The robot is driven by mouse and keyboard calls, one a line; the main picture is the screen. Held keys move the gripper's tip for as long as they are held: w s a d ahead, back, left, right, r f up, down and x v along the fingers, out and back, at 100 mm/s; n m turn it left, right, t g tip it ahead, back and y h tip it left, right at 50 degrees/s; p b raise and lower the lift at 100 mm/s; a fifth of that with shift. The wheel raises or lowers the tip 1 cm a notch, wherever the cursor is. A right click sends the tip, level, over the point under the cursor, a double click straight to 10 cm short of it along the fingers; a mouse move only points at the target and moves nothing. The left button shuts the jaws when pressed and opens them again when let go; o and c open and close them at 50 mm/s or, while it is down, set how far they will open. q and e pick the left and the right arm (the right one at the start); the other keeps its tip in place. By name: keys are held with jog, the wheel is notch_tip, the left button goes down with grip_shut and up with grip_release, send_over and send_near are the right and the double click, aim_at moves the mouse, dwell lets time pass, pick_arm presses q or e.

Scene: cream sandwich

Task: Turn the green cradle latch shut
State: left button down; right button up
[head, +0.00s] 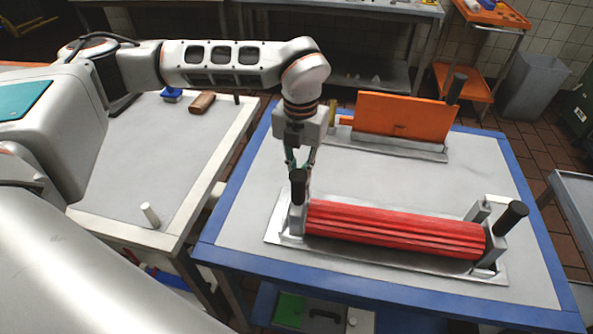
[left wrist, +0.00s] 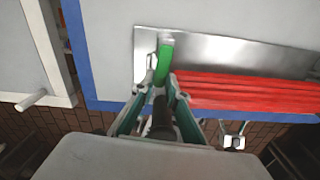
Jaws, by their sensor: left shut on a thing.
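The green latch (left wrist: 165,62) shows in the left wrist view at the left end of the red ribbed roller (head: 395,230), on the metal cradle plate (head: 385,265). The roller also shows in the left wrist view (left wrist: 240,95). In the head view the latch is hidden behind handle and fingers.
Another black handle (head: 510,218) stands at the cradle's right end. An orange panel (head: 403,118) stands in a holder at the back of the blue-edged table (head: 218,220). The table's middle is clear.

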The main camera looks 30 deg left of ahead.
pick_arm(q)
jog(key=shift+d+n, duration=0.25)
jog(key=shift+n, duration=0.55)
jog(key=c, duration=2)
grip_release()
jog(key=shift+r, duration=0.2)
notch_tip(320, 180, up, 12)
jog(key=shift+f, duration=0.15)
jog(key=shift+f, duration=0.1)
